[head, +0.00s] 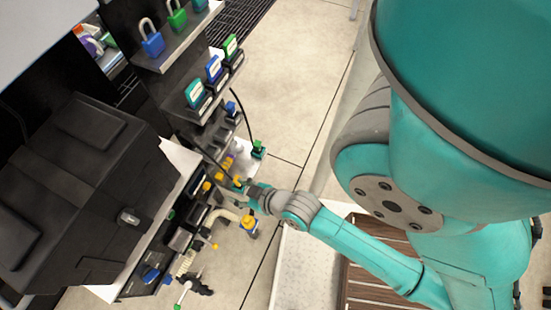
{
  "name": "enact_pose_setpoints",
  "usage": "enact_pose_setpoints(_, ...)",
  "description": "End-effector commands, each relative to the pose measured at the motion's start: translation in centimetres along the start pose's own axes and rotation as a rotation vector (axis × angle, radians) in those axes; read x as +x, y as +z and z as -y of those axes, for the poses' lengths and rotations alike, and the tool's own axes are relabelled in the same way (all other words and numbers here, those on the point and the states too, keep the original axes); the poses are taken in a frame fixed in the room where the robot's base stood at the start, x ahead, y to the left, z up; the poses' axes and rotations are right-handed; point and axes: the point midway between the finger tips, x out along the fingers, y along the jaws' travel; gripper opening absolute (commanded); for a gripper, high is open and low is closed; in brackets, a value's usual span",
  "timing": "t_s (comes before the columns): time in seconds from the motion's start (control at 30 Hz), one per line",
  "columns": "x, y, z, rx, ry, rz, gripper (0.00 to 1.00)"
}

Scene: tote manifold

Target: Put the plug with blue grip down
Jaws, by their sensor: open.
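My gripper (243,186) is at the end of my teal arm, beside the manifold's right edge, close to small yellow fittings (236,181). Its jaws are small in this view and nothing clearly shows between them. Several parts have blue on them, and I cannot tell for sure which is the plug with blue grip. A blue piece (231,107) sits on the black panel above my gripper. A yellow and blue end piece (249,227) is on a beige hose just below my gripper. Another blue piece (151,275) is at the lower left.
A green plug (258,149) hangs on a black cable right of the panel. Padlocks (152,40) and labelled blocks (214,69) line the upper shelves. A large black case (75,190) fills the left. A pale tray (300,270) lies below my arm. The tiled floor (295,90) is clear.

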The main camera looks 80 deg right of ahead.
Motion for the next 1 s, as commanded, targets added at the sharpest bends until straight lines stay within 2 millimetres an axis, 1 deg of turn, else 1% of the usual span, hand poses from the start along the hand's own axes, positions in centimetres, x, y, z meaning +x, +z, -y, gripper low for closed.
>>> enact_pose_setpoints(0.03, -1.9, 0.5, 1.0, -0.012, -0.020, -0.019, 0.51)
enact_pose_setpoints(0.17, -6.3, 0.2, 2.5, -0.029, -0.063, -0.100, 0.51)
enact_pose_setpoints(0.2, -7.7, 0.0, 2.8, -0.035, -0.080, -0.126, 0.51)
enact_pose_setpoints(0.4, -14.5, -1.6, 4.0, -0.054, -0.181, -0.246, 0.51)
enact_pose_setpoints(0.5, -16.9, -2.4, 4.2, -0.059, -0.225, -0.291, 0.51)
enact_pose_setpoints(0.6, -18.5, -3.0, 4.3, -0.060, -0.256, -0.320, 0.51)
enact_pose_setpoints(0.7, -19.3, -3.4, 4.4, -0.060, -0.271, -0.334, 0.51)
enact_pose_setpoints(1.0, -19.4, -3.5, 4.4, -0.059, -0.273, -0.338, 0.51)
